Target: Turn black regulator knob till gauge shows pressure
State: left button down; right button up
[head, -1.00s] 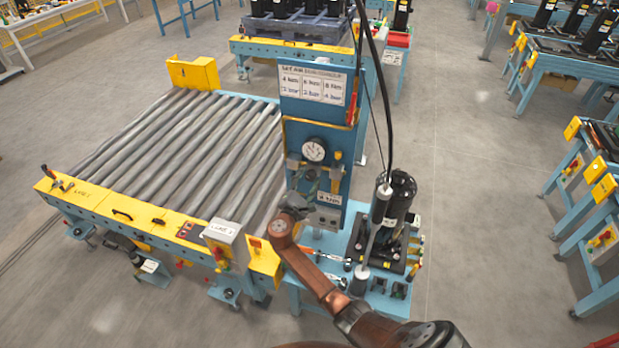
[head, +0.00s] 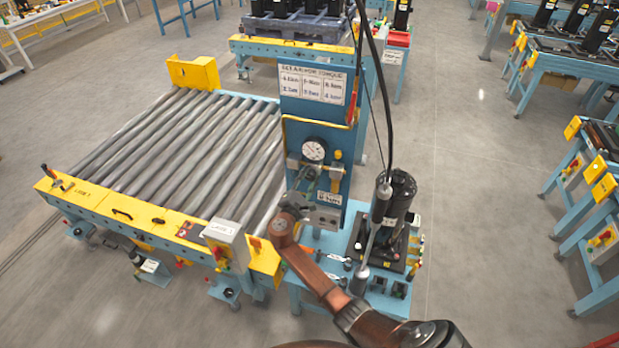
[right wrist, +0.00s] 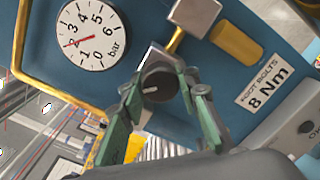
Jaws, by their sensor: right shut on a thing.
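The black regulator knob (right wrist: 158,84) shows in the right wrist view, with a pale mark on its face. It sits on a metal regulator body below the gauge. My right gripper (right wrist: 160,88) has its green fingers on either side of the knob, shut on it. It also shows in the head view (head: 309,178), in front of the blue panel, where it hides the knob. The white round gauge (right wrist: 91,35) is marked in bar. Its red needle points close to 2. The gauge also shows in the head view (head: 314,150). My left gripper is out of view.
The blue panel (head: 297,105) carries a torque sign (head: 312,84), a yellow pipe and a brass-coloured cylinder (right wrist: 237,40) beside the regulator. A black compressor (head: 397,200) stands to the right, with hanging tools near it. A roller conveyor (head: 180,150) lies to the left.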

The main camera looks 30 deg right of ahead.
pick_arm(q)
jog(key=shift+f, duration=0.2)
pick_arm(e)
jog(key=shift+f, duration=0.1)
jog(key=shift+f+m+b, duration=0.1)
jog(key=shift+m+b, duration=0.7)
jog(key=shift+b, duration=0.25)
jog(key=m+b, duration=1.1)
jog(key=shift+f+y, duration=0.15)
jog(key=shift+y, duration=0.15)
jog(key=m+b, duration=0.3)
jog(key=m, duration=0.1)
pick_arm(q)
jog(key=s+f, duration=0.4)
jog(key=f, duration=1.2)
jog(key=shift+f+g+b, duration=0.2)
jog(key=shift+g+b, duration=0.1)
jog(key=shift+b, duration=0.05)
pick_arm(e)
jog(key=shift+m, duration=0.3)
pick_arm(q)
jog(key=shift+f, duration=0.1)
pick_arm(e)
jog(key=shift+r, duration=0.25)
jog(key=o, duration=1.2)
jog(key=shift+c, duration=0.2)
jog(key=shift+r, duration=0.1)
